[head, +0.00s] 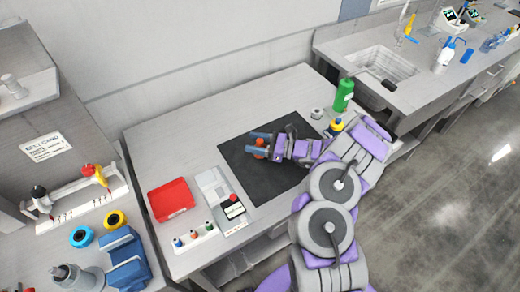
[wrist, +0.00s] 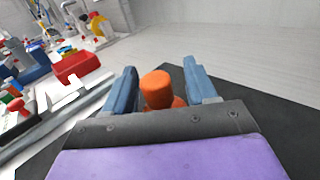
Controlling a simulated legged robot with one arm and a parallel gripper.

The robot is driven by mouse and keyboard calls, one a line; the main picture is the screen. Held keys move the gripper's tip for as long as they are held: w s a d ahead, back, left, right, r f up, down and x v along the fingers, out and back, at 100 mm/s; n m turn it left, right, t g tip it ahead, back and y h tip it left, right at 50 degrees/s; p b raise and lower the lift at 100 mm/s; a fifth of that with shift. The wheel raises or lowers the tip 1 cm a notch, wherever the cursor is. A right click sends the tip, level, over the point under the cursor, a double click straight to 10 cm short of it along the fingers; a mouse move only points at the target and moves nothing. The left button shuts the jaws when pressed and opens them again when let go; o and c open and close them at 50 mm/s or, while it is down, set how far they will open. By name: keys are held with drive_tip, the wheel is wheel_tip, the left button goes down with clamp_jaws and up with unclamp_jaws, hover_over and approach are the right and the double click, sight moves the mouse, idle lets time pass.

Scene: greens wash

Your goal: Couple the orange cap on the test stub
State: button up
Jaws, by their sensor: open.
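An orange cylindrical piece, looking like the orange cap (head: 260,143), is at the black mat on the middle bench. In the wrist view the orange cap (wrist: 157,88) shows a rounded top and a wider orange part below, partly hidden by my gripper's body. My gripper (head: 258,145) is open, with its blue-grey fingers on either side of the cap. In the wrist view my gripper (wrist: 160,78) shows a gap between the cap and the right finger; the left finger is closer to it. I cannot tell which fitting is the test stub.
A red tray (head: 171,199), a grey device with a red button (head: 233,199) and a small rack of coloured pieces (head: 194,238) stand left of the black mat (head: 240,161). A green bottle (head: 343,95) stands at the right. A white rail with fittings (head: 85,198) is on the left bench.

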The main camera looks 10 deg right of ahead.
clamp_jaws()
idle(0.5)
drive_tip(key=shift+r, duration=0.2)
